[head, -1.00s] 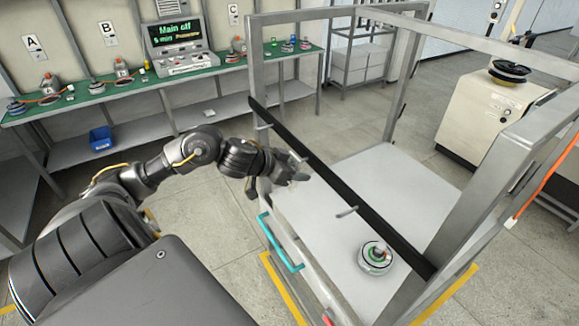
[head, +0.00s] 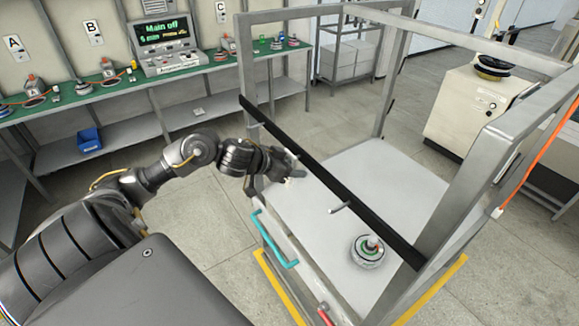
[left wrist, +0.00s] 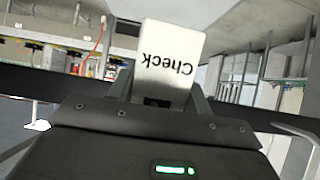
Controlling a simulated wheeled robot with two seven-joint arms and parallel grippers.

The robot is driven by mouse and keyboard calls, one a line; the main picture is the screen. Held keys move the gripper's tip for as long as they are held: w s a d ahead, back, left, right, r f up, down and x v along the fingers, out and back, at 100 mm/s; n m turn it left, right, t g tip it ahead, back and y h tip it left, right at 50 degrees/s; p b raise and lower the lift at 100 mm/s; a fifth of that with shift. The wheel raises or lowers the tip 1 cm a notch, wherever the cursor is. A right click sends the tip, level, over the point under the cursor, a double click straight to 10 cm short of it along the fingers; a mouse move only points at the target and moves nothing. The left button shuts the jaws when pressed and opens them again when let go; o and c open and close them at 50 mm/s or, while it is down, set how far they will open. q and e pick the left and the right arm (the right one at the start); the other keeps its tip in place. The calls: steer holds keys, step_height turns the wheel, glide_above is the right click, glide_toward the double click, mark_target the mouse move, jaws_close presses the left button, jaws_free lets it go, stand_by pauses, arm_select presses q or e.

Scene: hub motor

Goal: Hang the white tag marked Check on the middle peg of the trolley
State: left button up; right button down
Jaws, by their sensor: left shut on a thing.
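The white tag (left wrist: 170,62) marked Check is upside down in the left wrist view, between the fingers of my left gripper (left wrist: 160,92). The gripper is shut on it. In the head view my left gripper (head: 292,170) is close to the trolley's black bar (head: 318,179), and I cannot tell whether the tag touches a peg. One peg (head: 255,125) shows toward the bar's far end and another (head: 340,207) toward the near end. The middle peg is hidden or not clear behind the gripper. My right gripper is not in view.
The trolley's grey frame posts (head: 247,75) rise around its pale deck (head: 350,165). A round motor part (head: 369,251) stands on the deck. A teal handle (head: 272,240) is at the trolley's near side. A green-topped bench (head: 110,90) stands at the back left.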

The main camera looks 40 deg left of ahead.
arm_select(q)
steer(key=shift+s+d+f, duration=0.15)
steer(key=shift+f, duration=0.25)
steer(key=o, duration=1)
steer(key=shift+o, duration=0.2)
steer(key=shift+f, duration=0.1)
steer(key=shift+s, duration=0.1)
steer(key=b+v, duration=0.1)
steer(key=v, duration=1)
steer(key=shift+w+r, duration=0.3)
steer(key=shift+r, duration=0.15)
steer(key=shift+w, duration=0.1)
